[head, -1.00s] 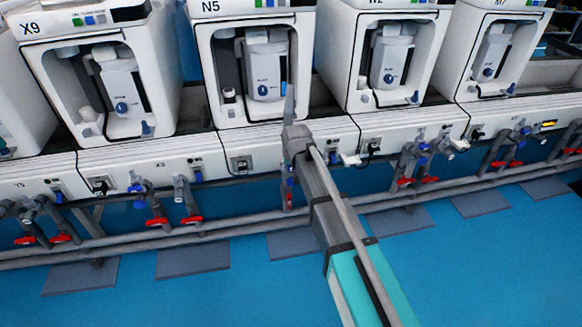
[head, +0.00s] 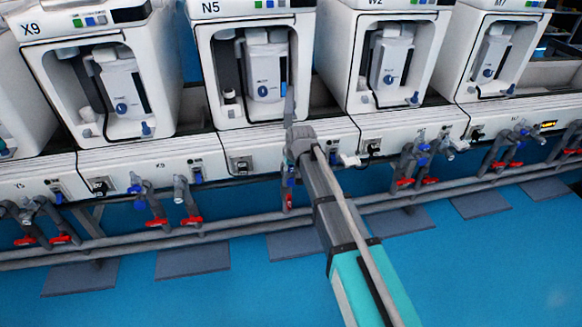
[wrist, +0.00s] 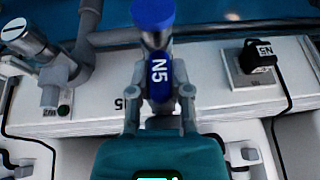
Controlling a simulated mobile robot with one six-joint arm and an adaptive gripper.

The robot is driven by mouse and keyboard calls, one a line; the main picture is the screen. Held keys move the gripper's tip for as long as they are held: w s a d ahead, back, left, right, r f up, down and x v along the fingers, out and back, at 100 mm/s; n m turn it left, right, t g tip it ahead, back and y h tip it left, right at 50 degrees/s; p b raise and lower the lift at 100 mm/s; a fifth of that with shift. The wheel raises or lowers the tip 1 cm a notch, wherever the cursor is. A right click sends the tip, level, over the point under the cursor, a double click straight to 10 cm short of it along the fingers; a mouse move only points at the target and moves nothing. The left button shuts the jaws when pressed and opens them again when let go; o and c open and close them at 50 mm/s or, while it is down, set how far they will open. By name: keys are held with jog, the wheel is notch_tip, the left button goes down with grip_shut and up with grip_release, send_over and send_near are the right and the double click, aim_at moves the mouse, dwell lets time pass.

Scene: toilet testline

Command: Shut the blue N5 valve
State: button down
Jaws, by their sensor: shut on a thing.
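The blue N5 valve handle (wrist: 159,84), with white N5 lettering, is in the middle of the wrist view, below a round blue cap (wrist: 152,13) on the same fitting. My gripper (wrist: 161,100) has one finger on each side of the handle and is shut on it. In the head view, my gripper (head: 298,140) is in front of the lower panel under the white machine labelled N5 (head: 210,30). There it hides most of the valve. From the head view I cannot tell how far the handle is turned.
A black plug labelled N5 (wrist: 258,55) is right of the valve in the wrist view. Grey pipes (wrist: 80,60) stand at its left. Red-handled valves (head: 190,220) line the pipe rail. The blue floor (head: 480,270) in front is mostly clear.

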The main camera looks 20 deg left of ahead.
jog(key=y, duration=0.1)
jog(key=g+y+b, duration=0.1)
jog(key=m+g+y+b, duration=0.1)
jog(key=y, duration=0.1)
jog(key=shift+w+d+f, duration=0.1)
jog(key=shift+d+f, duration=0.1)
jog(key=shift+f, duration=0.05)
jog(key=g+y+b, duration=0.1)
jog(key=y+b, duration=0.1)
jog(key=m+g+y+b, duration=0.1)
jog(key=b, duration=0.2)
jog(key=shift+f+y, duration=0.2)
jog(key=shift+y, duration=0.2)
jog(key=y+b, duration=0.2)
jog(key=b, duration=0.1)
jog(key=m+g+y+b, duration=0.1)
jog(key=y+b, duration=0.1)
jog(key=b, duration=0.2)
jog(key=shift+m+g+y, duration=0.3)
jog(key=shift+y+b, duration=0.8)
jog(key=shift+b, duration=0.4)
jog(key=shift+r+m+g+y+b, duration=0.15)
jog(key=shift+m+g+y+b, duration=0.2)
jog(key=shift+b, duration=0.2)
jog(key=shift+r, duration=0.1)
jog(key=c, duration=0.6)
grip_release()
jog(key=shift+o, duration=0.2)
